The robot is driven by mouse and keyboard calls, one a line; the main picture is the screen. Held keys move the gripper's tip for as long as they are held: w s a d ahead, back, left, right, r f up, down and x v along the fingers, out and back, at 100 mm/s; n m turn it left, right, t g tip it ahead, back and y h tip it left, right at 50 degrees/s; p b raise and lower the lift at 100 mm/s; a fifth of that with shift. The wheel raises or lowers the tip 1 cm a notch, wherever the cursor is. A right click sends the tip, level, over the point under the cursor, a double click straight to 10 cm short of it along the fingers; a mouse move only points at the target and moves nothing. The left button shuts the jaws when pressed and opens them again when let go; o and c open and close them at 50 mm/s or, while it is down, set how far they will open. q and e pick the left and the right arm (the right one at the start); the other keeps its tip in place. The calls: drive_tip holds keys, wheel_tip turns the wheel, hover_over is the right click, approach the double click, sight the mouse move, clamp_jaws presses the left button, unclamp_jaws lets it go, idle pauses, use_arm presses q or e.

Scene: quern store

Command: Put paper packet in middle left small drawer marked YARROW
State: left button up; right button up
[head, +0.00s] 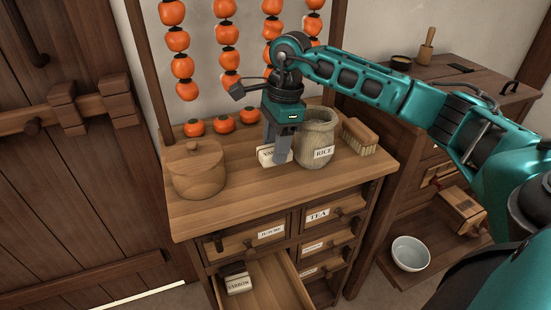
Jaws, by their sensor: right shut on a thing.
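My right gripper (280,160) points down over the counter and is shut on a pale paper packet (265,157). The packet is at or just above the counter top, beside the sack marked RICE. Its label is partly hidden by the finger. Below the counter, the middle left small drawer (285,277) is pulled out, and its front end runs out of the picture. A pale block marked YARROW (238,285) shows at its left inside. My left gripper is not in view.
A lidded wooden pot (198,171), rice sack (317,138), brush (360,136) and loose persimmons (223,124) stand on the counter (240,207). Drawers marked TEA (320,216) and another label above the open one are shut. A white bowl (411,253) is at the right.

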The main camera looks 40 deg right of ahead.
drive_tip(key=shift+f, duration=2.05)
drive_tip(key=shift+f, duration=0.2)
drive_tip(key=o, duration=1)
